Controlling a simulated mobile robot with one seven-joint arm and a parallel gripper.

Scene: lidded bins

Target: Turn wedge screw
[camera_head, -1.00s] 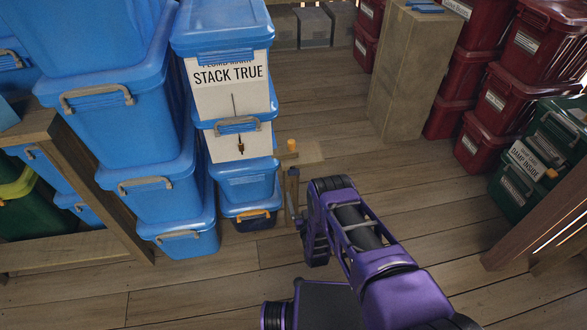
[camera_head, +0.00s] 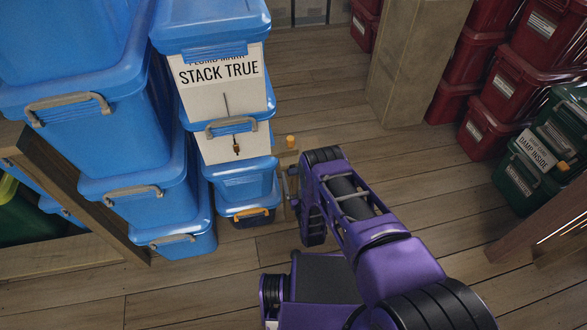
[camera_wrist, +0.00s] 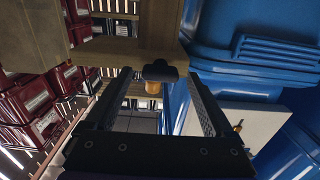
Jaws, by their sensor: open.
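In the wrist view a dark T-shaped handle (camera_wrist: 160,70), which looks like the wedge screw's grip, sits in front of a wooden beam (camera_wrist: 120,55). An amber cylinder (camera_wrist: 152,88) shows just below the handle. My gripper (camera_wrist: 159,76) is open, one dark finger on each side of the handle; I see no contact. In the head view a small orange knob (camera_head: 291,141) stands beside the blue bin stack, probably the same amber piece. There the handle cannot be made out, and my purple arm hides most of the area around the gripper.
Stacked blue bins (camera_head: 175,195) stand close on the left, one labelled STACK TRUE (camera_head: 219,67). A wooden post (camera_head: 410,65), red bins (camera_head: 495,95) and green bins (camera_head: 530,165) stand on the right. The plank floor (camera_head: 420,190) between them is clear.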

